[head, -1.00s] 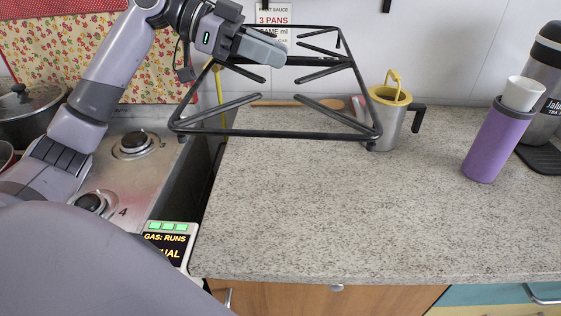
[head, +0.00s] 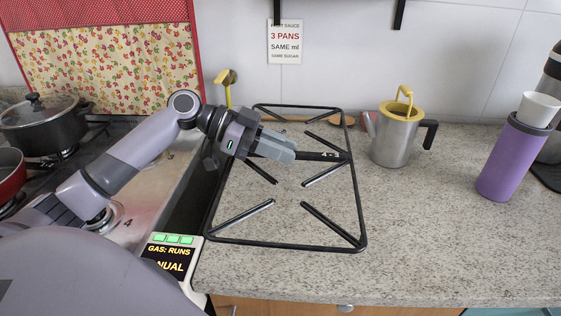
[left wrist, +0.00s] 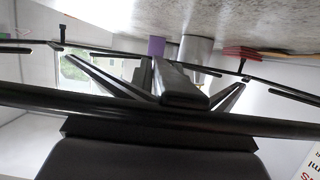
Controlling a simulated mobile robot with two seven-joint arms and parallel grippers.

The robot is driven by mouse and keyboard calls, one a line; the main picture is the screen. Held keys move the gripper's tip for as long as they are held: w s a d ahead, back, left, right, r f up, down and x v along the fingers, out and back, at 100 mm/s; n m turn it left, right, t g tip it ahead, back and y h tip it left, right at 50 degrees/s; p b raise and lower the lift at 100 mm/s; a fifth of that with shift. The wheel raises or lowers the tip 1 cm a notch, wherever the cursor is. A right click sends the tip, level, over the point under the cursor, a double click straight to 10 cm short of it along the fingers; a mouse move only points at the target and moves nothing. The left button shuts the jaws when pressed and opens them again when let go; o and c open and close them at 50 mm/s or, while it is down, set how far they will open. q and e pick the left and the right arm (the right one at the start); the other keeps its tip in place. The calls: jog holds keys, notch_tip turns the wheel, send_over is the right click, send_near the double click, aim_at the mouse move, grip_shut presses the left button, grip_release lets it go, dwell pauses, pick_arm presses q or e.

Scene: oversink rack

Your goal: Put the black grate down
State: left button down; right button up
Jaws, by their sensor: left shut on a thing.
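The black grate (head: 285,244) is a square frame of dark bars with prongs pointing inward, and it lies level at the left part of the speckled counter. In the head view I cannot tell whether it touches the counter or hangs just above it. In the left wrist view, the grate's bars (left wrist: 230,123) cross close in front of the camera. My right gripper is not in view.
A metal pitcher (head: 393,145) with a yellow rim stands right of the grate. A purple tumbler (head: 506,165) stands farther right. The stove with a lidded pot (head: 45,122) is at left. The counter (head: 440,240) is clear at front right.

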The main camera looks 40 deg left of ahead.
pick_arm(q)
jog(key=shift+f, duration=1.55)
jog(key=c, duration=1)
grip_release()
jog(key=shift+f, duration=0.1)
jog(key=shift+o, duration=0.2)
